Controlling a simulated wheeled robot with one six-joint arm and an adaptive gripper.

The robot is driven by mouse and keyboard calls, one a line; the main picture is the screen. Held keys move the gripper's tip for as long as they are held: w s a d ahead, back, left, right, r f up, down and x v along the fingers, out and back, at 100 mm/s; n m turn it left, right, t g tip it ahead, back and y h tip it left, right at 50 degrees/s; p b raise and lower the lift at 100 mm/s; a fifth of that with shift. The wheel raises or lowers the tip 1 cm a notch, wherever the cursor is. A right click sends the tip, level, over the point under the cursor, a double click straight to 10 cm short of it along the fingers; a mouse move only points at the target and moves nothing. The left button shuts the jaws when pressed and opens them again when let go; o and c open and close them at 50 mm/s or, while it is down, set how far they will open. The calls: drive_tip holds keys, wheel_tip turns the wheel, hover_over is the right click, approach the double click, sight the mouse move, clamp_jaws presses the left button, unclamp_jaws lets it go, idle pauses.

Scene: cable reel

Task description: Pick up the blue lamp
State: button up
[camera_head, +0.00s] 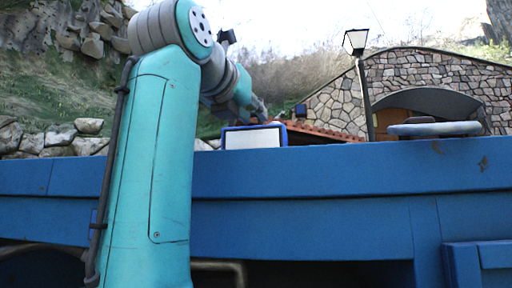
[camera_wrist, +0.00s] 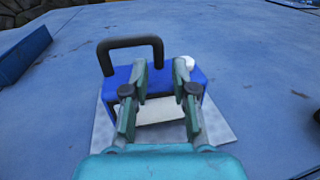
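The blue lamp (camera_head: 228,139) stands on the blue top surface, its pale rectangular panel facing my body camera. In the wrist view the lamp (camera_wrist: 166,82) is a blue box with a dark bent handle (camera_wrist: 130,42) at its upper left and a small white knob at its upper right. My gripper (camera_wrist: 160,72) is open, with its two fingers apart over the lamp's body. No firm contact can be made out. In the head view the arm's end is small, above and behind the lamp, and its fingers cannot be made out.
A pale square sheet or plate (camera_wrist: 219,128) lies under the lamp. The blue surface (camera_wrist: 270,75) around it is mostly clear. A blue raised block (camera_wrist: 22,55) is at the left. A flat grey round object (camera_head: 436,129) lies on the surface at the right in the head view.

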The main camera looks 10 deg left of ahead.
sight(260, 122)
drive_tip(key=shift+x, duration=2.9)
drive_tip(key=shift+f, duration=0.1)
clamp_jaws()
